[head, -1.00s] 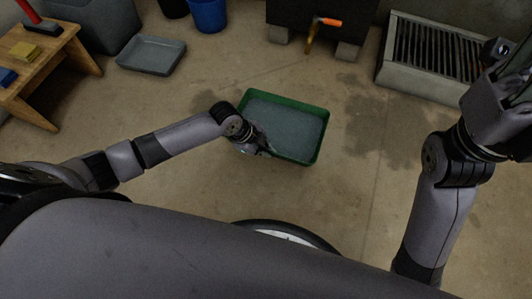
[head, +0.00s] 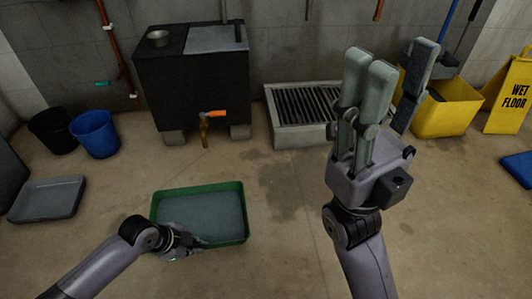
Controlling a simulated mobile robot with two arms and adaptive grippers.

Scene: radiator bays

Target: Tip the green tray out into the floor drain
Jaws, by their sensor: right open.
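The green tray (head: 246,238) sits on the floor at lower left in the head view, with grey liquid inside. My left gripper (head: 184,243) is at the tray's near left rim. Its fingers are small and dark there, so I cannot tell whether they are closed on the rim. The floor drain (head: 285,137) is a dark grate in a raised concrete curb, behind and right of the tray. My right gripper (head: 385,85) is open and empty, raised with fingers pointing up. It hides the drain's right end.
A black tank (head: 185,95) with an orange-handled tap (head: 213,114) stands behind the tray. A blue bucket (head: 95,135), black bucket (head: 52,130) and grey tray (head: 46,201) are left. A yellow mop bucket (head: 445,112) and wet-floor sign (head: 508,95) are right. Floor between tray and drain is clear, with damp patches.

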